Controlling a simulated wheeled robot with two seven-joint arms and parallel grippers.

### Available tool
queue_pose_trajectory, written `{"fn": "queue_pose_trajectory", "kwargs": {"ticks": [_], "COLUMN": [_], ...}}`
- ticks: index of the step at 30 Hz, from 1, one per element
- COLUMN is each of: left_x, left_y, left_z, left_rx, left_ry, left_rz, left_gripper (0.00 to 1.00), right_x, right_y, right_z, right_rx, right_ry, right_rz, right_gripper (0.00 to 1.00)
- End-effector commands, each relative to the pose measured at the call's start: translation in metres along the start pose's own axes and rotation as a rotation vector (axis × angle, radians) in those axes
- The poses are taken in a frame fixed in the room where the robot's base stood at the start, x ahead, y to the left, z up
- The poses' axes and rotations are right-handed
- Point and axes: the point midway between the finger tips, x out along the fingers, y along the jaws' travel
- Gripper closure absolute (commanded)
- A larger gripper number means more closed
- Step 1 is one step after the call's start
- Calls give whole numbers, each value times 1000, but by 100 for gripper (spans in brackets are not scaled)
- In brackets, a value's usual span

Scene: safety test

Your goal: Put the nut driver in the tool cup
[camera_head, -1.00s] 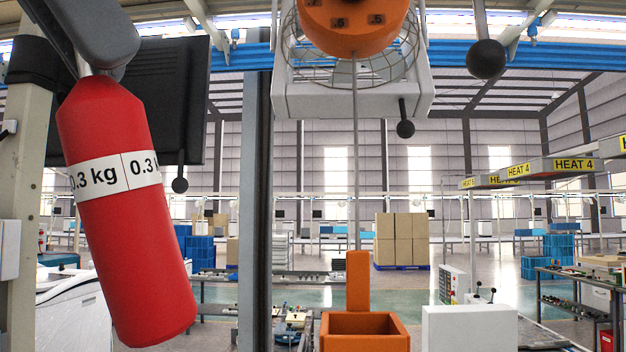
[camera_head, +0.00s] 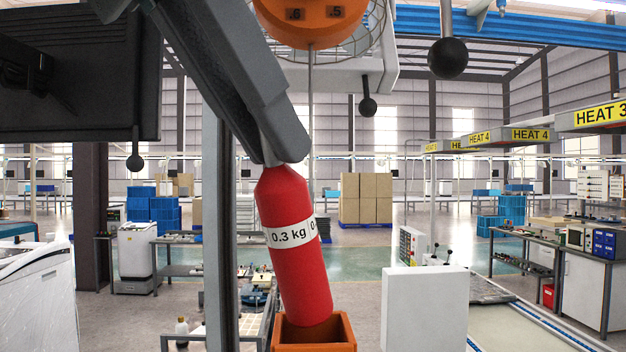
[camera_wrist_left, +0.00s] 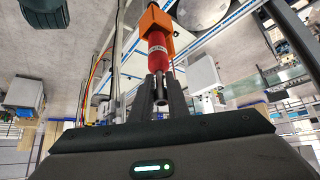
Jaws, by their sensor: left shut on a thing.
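The nut driver (camera_head: 297,262) has a thick red handle with a white "0.3 kg" band. My left gripper (camera_head: 284,152) is shut on its upper end and holds it slightly tilted, handle down. The orange tool cup (camera_head: 315,348) is at the bottom of the head view, with the handle's lower end over its opening. I cannot tell whether that end is below the rim. In the left wrist view, the gripper (camera_wrist_left: 160,92) holds the driver's shaft, and the red handle (camera_wrist_left: 158,48) points to the orange cup (camera_wrist_left: 153,18). My right gripper is not in view.
A white box (camera_head: 425,308) stands just right of the cup. Black balls on rods (camera_head: 448,58) and an orange numbered body (camera_head: 300,22) hang overhead. A dark panel (camera_head: 75,80) is at upper left.

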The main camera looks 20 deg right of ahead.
Motion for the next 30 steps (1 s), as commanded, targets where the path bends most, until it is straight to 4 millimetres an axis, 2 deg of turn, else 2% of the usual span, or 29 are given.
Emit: {"fn": "queue_pose_trajectory", "kwargs": {"ticks": [7,12,23,30], "left_x": [27,39,40,42], "left_y": [0,0,0,0], "left_z": [11,17,17,5], "left_rx": [0,0,-1,-1], "left_ry": [0,2,-1,-73], "left_rz": [0,1,1,1], "left_gripper": [100,100,100,100], "right_x": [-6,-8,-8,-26], "right_y": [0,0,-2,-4], "right_z": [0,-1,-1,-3], "right_rx": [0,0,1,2], "right_ry": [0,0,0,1], "right_rz": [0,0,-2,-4], "right_gripper": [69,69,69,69]}}
